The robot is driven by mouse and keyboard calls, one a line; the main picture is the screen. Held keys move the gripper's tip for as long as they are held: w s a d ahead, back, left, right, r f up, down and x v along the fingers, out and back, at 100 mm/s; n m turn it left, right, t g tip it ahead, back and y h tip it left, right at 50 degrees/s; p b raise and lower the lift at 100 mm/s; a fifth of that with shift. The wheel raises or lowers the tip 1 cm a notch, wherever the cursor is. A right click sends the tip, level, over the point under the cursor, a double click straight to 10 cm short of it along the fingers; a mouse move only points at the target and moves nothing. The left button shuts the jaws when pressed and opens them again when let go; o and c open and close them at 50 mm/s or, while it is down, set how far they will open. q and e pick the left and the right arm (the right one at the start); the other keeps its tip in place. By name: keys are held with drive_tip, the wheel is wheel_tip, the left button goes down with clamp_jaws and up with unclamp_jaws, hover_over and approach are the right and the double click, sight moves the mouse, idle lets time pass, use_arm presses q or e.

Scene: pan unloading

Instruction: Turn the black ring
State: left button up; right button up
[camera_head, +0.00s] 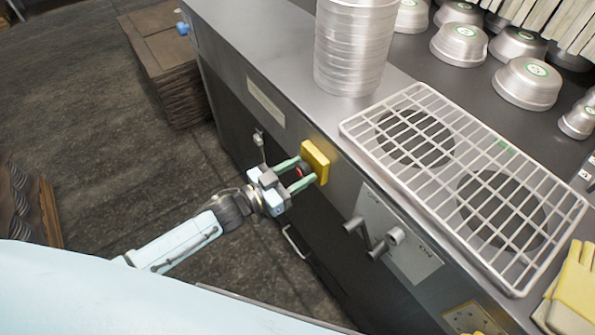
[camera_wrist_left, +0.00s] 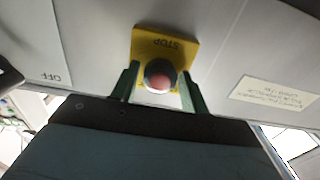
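The black ring (camera_head: 306,167) sits on the yellow stop box (camera_head: 318,157) on the counter's front panel. In the left wrist view the ring (camera_wrist_left: 160,66) surrounds a red button (camera_wrist_left: 159,84), below the word STOP on the yellow plate (camera_wrist_left: 185,48). My left gripper (camera_head: 298,175) reaches the box, its two green fingers on either side of the ring and button. In the left wrist view a gap shows between each finger and the ring, so the gripper (camera_wrist_left: 160,88) looks open around it. The fingers partly hide the ring in the head view. My right gripper is not in view.
Knobs (camera_head: 397,236) and an ON/OFF plate (camera_head: 418,262) are on the panel right of the box. A bar handle (camera_head: 293,243) sits below. A wire rack (camera_head: 455,180), stacked pans (camera_head: 352,45) and yellow gloves (camera_head: 577,290) are on the counter.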

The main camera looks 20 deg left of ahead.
use_arm(q)
drive_tip(key=c, duration=0.6)
drive_tip(key=shift+c, duration=0.2)
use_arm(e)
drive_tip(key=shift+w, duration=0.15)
use_arm(q)
drive_tip(key=shift+m, duration=0.4)
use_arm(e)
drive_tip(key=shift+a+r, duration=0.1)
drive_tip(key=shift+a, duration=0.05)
use_arm(q)
drive_tip(key=m, duration=0.2)
drive_tip(key=shift+m, duration=0.4)
drive_tip(key=m, duration=0.3)
drive_tip(key=shift+m, duration=0.7)
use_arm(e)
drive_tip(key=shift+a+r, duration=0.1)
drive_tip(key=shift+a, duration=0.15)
